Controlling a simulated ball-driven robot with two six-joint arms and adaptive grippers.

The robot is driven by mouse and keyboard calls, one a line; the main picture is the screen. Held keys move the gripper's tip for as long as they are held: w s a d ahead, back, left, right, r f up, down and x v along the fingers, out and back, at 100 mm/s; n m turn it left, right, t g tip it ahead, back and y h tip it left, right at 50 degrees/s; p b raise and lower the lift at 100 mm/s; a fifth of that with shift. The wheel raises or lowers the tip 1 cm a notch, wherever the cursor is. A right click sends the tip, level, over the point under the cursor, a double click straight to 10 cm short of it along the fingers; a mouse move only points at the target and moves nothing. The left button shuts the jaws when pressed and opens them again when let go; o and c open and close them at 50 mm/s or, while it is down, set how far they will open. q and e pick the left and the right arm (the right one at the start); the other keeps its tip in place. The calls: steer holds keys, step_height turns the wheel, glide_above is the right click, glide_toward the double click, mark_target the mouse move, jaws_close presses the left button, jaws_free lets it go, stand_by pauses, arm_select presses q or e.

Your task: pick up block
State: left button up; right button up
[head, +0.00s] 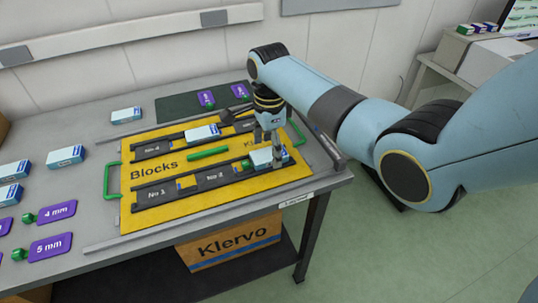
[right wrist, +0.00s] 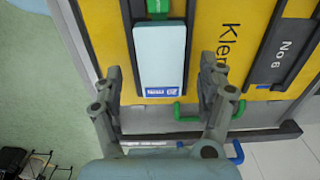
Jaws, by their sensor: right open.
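A pale blue and white block (head: 262,158) lies in a dark slot at the near right of the yellow Blocks board (head: 150,213). My right gripper (head: 276,146) points down at this block from above. In the right wrist view the same block (right wrist: 160,52) shows between the two spread fingers of the gripper (right wrist: 160,68), with a visible gap on each side. The fingers are open and hold nothing. Whether the fingertips reach down beside the block I cannot tell. A second block (head: 203,133) lies in the far slot row. My left gripper is out of view.
Several loose blocks (head: 66,155) and purple tags (head: 57,211) lie on the left of the grey table. Green handles (head: 111,181) stand at the board's ends. A green bar (head: 207,153) lies mid-board. A Klervo box (head: 228,240) is below the table.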

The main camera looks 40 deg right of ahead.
steer(key=shift+w+f, duration=0.1)
steer(key=shift+f, duration=0.75)
steer(key=c, duration=1.3)
